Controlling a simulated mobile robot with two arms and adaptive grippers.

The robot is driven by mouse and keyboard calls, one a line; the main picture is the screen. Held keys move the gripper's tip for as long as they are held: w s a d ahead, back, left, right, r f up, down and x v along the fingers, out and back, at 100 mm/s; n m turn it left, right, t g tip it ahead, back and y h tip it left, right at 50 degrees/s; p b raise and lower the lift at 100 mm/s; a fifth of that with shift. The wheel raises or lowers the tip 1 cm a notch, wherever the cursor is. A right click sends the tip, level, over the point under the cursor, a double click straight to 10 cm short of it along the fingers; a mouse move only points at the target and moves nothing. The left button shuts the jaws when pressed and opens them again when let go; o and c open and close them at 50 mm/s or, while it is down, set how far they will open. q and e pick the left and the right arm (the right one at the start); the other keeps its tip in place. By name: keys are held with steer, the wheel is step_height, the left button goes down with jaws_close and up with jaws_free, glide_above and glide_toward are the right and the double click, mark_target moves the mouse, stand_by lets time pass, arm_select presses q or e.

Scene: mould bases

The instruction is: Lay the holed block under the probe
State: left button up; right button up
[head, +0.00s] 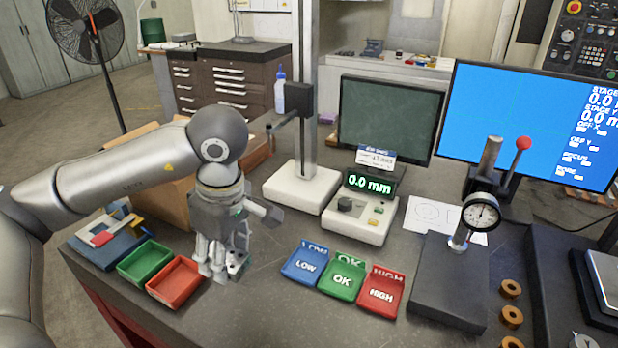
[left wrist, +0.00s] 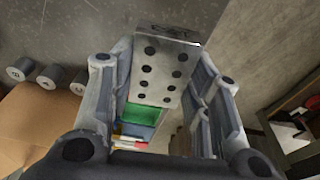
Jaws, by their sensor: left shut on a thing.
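My left gripper (head: 223,268) points down near the front left of the dark table, beside the red tray. It is shut on the holed block (head: 238,265), which is mostly hidden by the fingers. In the left wrist view the block (left wrist: 165,72) shows as a light grey metal piece with two rows of dark holes, between the two fingers. A gauge stand with a white base (head: 302,187) and a dark probe arm (head: 290,110) stands behind and right of the gripper. The area under its probe looks empty. My right gripper is not in view.
A green tray (head: 146,262) and a red tray (head: 175,282) lie left of the gripper. LOW (head: 306,264), OK (head: 343,279) and HIGH (head: 382,293) bins stand to its right. A readout box (head: 362,215) shows 0.0 mm. A dial gauge (head: 480,213) stands further right.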

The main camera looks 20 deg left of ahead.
arm_select(q)
steer(key=shift+w+d+f+m, duration=0.2)
steer(key=shift+d+m, duration=0.15)
steer(key=shift+m, duration=0.25)
steer(key=shift+w+d+f+m, duration=0.15)
steer(key=shift+d+m, duration=0.15)
steer(key=shift+m, duration=0.3)
steer(key=w+d+f+m+t+h, duration=0.1)
steer(key=d+f+m, duration=0.3)
steer(key=d+m, duration=0.5)
steer(key=w+m, duration=0.1)
steer(key=m, duration=0.5)
steer(key=shift+f+m+t+h, duration=0.3)
steer(key=shift+f+t+h, duration=0.05)
steer(key=shift+t+h, duration=0.05)
steer(key=shift+s, duration=0.15)
